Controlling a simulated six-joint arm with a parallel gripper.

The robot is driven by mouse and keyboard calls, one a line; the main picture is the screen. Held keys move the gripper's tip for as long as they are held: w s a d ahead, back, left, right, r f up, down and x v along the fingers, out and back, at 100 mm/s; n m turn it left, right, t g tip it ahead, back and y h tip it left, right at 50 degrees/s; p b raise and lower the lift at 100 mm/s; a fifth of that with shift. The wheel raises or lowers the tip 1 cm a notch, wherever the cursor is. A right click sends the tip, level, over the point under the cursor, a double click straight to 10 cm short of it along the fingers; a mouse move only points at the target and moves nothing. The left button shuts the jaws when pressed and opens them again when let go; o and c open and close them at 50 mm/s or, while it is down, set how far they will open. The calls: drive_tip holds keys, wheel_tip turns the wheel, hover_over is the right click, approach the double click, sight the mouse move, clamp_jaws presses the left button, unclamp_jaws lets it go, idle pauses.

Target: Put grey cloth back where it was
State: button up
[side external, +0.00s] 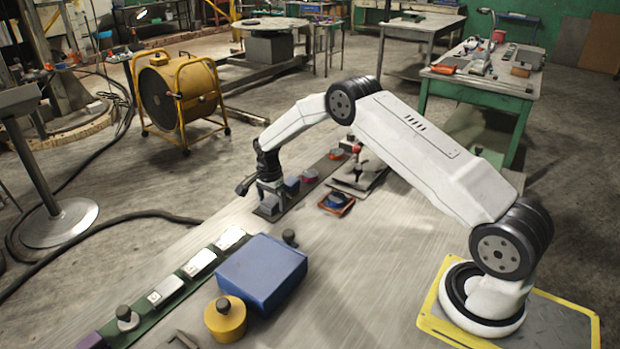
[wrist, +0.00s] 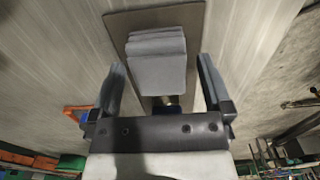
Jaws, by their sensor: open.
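A grey folded cloth (wrist: 157,60), stacked in several layers, lies on the end of a narrow dark strip (wrist: 115,30) in the wrist view. In the side view the cloth (side external: 269,204) shows small below my gripper, partly hidden by it. My gripper (side external: 268,188) points down over that end of the strip. In the wrist view my gripper (wrist: 160,64) is open, with one finger to each side of the cloth and a visible gap on both sides. I cannot tell whether the fingertips reach down to the cloth's level.
A blue box (side external: 262,272), a yellow cylinder (side external: 225,319) and a green strip (side external: 180,296) with several items are nearer the camera.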

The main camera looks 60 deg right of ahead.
sight(271, 202)
wheel_tip(271, 202, up, 12)
drive_tip(key=shift+f, duration=0.15)
idle(0.4)
idle(0.3)
drive_tip(key=s+a+r+n+t, duration=0.1)
drive_tip(key=s+a+n, duration=0.3)
drive_tip(key=s, duration=0.5)
drive_tip(key=s+a+r+n, duration=0.1)
drive_tip(key=s+a+n, duration=0.4)
drive_tip(key=s+n, duration=0.3)
drive_tip(key=s+a+n+t, duration=0.1)
drive_tip(key=s+a+n, duration=0.4)
drive_tip(key=s, duration=0.6)
drive_tip(key=shift+s+r+n+t, duration=0.15)
drive_tip(key=shift+r+n+t, duration=0.15)
drive_tip(key=shift+r+n, duration=0.15)
